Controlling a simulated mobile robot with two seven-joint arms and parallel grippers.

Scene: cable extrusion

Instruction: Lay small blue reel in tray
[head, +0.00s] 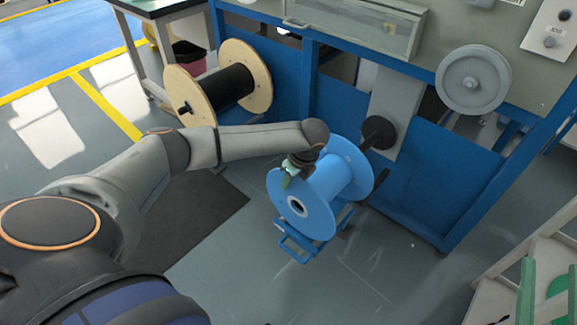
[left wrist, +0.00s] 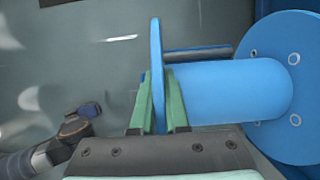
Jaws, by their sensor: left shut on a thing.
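The blue reel (head: 328,181) has two round flanges on a smooth barrel and lies with its axle roughly level. Its barrel (left wrist: 228,92) and far flange (left wrist: 290,88) show in the left wrist view. My left gripper (head: 293,174) is at the near flange in the head view. In the left wrist view its green fingers (left wrist: 157,103) stand on both sides of that flange's rim, shut on it. I cannot make out a tray for certain. A blue frame (head: 298,248) shows under the reel; whether they touch is unclear. My right gripper is not in view.
A blue machine (head: 440,185) with a dark round hub (head: 378,132) stands just behind the reel. A wooden spool (head: 217,83) with black cable is at the back left. A pale rack (head: 510,280) with green parts is at the lower right. Open floor lies in front.

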